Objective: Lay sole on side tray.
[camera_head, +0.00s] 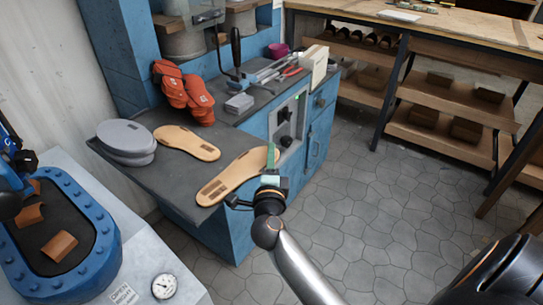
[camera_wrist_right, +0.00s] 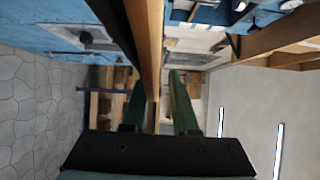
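A tan sole (camera_head: 228,181) is over the front right edge of the dark grey side tray (camera_head: 128,180). Its far end reaches over the tray's front corner; I cannot tell whether it touches the tray. My right gripper (camera_head: 270,160) has its green fingers at the sole's right end. In the right wrist view the sole (camera_wrist_right: 152,40) shows edge-on between the fingers (camera_wrist_right: 158,95), and they look closed on it. Another tan sole (camera_head: 187,142) lies flat on the tray, beside grey sole-shaped pieces (camera_head: 126,138). My left gripper is not clearly in view.
Orange-red gloves (camera_head: 185,90), a grey block (camera_head: 239,103) and tools (camera_head: 270,75) lie behind the tray. A blue cabinet (camera_head: 318,140) stands to the right. A blue-rimmed machine (camera_head: 75,285) is at the lower left. The stone floor at right is clear.

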